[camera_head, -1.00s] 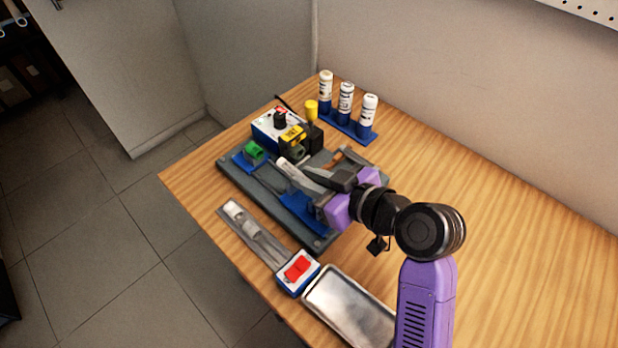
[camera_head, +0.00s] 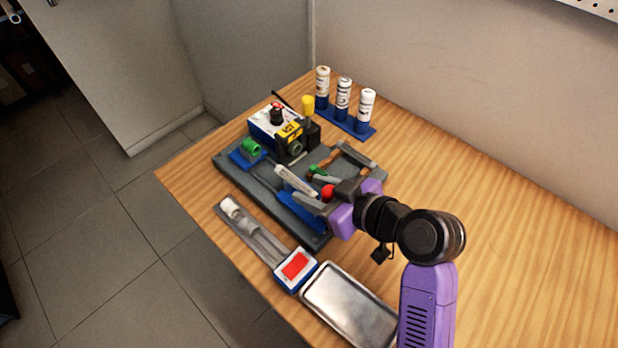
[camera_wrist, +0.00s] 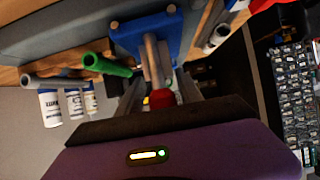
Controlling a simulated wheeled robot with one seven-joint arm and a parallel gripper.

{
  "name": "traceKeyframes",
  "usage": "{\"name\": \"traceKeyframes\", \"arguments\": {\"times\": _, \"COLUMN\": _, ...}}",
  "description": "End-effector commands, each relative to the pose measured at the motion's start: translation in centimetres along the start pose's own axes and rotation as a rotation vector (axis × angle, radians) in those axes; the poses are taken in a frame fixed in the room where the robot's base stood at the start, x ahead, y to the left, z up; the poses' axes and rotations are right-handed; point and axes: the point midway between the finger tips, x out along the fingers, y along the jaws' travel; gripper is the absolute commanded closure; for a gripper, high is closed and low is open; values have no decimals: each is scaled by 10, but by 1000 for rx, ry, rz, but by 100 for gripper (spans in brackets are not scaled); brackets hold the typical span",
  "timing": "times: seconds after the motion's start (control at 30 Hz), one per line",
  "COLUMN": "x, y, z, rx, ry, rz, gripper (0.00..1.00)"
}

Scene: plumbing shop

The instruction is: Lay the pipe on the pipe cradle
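My gripper (camera_head: 318,190) is low over the grey board (camera_head: 232,178). Its fingers are apart, and it also shows in the wrist view (camera_wrist: 160,92). A red rounded part (camera_head: 327,192) is between the fingers, also in the wrist view (camera_wrist: 162,97). A light grey pipe-like piece (camera_head: 294,180) runs from near the red part toward the far left; whether they are joined is unclear. A blue block (camera_head: 302,212), perhaps the cradle, is on the board beside it. Finger contact is unclear.
A green piece on a blue holder (camera_head: 250,149) is at left. White bottles (camera_head: 344,92) stand in a blue rack. A metal tray (camera_head: 347,305) and red-topped box (camera_head: 295,267) are in front. The table's right is clear.

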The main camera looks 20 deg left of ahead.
Motion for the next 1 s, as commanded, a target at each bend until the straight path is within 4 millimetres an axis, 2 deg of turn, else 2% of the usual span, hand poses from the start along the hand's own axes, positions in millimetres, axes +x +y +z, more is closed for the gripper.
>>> {"name": "traceKeyframes", "arguments": {"times": 0.27, "x": -6, "y": -2, "z": -5, "rx": -5, "ry": 6, "rz": -2, "gripper": 57}}
{"name": "traceKeyframes", "arguments": {"times": 0.7, "x": -70, "y": 0, "z": -1, "rx": -2, "ry": 3, "rz": 1, "gripper": 57}}
{"name": "traceKeyframes", "arguments": {"times": 1.0, "x": -79, "y": -1, "z": -1, "rx": -2, "ry": 2, "rz": -1, "gripper": 57}}
